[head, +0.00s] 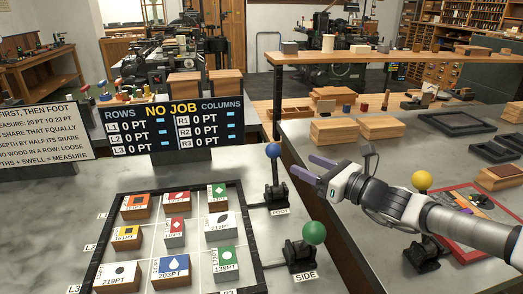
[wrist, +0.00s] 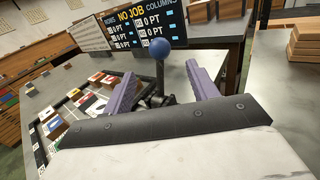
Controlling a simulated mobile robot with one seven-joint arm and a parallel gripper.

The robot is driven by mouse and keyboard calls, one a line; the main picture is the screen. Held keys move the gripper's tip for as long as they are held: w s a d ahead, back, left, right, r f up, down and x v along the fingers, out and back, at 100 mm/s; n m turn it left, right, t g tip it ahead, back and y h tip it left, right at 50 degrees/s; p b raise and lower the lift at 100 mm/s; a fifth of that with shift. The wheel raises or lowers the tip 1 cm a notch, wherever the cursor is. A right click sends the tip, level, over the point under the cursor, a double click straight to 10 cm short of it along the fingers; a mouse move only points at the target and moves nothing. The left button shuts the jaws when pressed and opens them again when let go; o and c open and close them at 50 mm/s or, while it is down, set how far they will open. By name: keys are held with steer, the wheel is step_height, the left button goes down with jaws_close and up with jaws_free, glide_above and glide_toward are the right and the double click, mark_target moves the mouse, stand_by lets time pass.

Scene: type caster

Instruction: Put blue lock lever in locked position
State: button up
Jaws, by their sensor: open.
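The blue lock lever, labelled FOOT, has a blue ball knob (head: 273,151) on a dark upright stem above a black base (head: 276,195). It stands at the right edge of the framed tray. My gripper (head: 300,180) is to the right of the lever, with its purple fingers pointing left toward the stem. In the wrist view, the blue knob (wrist: 160,48) and its stem appear between the two spread fingers (wrist: 162,85), farther out than the fingertips. The gripper is open and holds nothing. I cannot tell whether either finger touches the stem.
A green-knobbed lever (head: 314,232) labelled SIDE stands nearer, below my arm. A yellow-knobbed lever (head: 422,181) is at the right. The framed tray (head: 95,250) holds several labelled blocks. A display board (head: 180,125) stands behind it. Wooden blocks (head: 335,131) lie on the right table.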

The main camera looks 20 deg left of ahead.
mark_target(268, 147)
steer(key=p+x, duration=0.2)
steer(key=x, duration=1.1)
steer(key=shift+a+p, duration=0.25)
steer(key=shift+p, duration=0.1)
steer(key=shift+c, duration=0.2)
jaws_close()
